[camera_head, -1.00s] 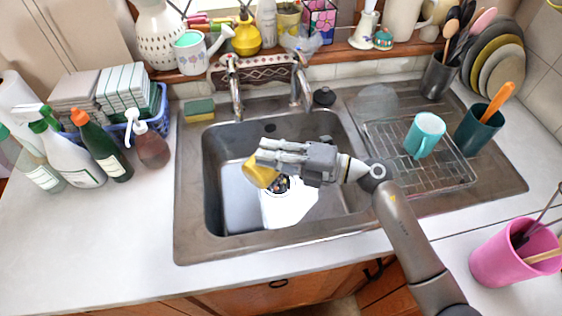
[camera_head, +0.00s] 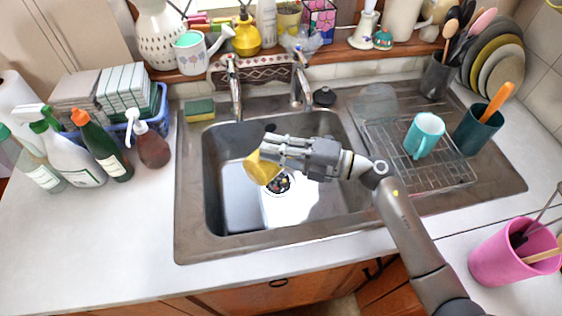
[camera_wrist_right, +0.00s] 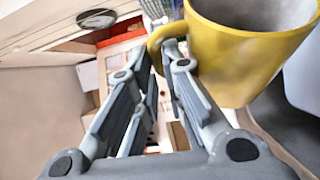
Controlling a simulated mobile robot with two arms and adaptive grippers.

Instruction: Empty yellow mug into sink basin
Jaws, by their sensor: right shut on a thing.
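The yellow mug (camera_head: 262,168) hangs over the sink basin (camera_head: 222,205), left of my right gripper (camera_head: 268,150). In the right wrist view the mug (camera_wrist_right: 245,62) fills the upper right, with its grey inside partly visible at the top edge. My right gripper (camera_wrist_right: 163,62) is shut on the mug's handle there. In the head view the mug looks tilted, but its opening and contents cannot be made out. Below it in the basin is a round drain (camera_head: 281,184) with dark and coloured bits, on a bright white patch. My left gripper is not in view.
Two taps (camera_head: 234,90) stand behind the basin, with a sponge (camera_head: 199,110) at the left. A drying rack (camera_head: 440,172) with a turquoise mug (camera_head: 424,136) is at the right. Bottles (camera_head: 104,150) stand on the left counter. A pink bucket (camera_head: 500,256) is at front right.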

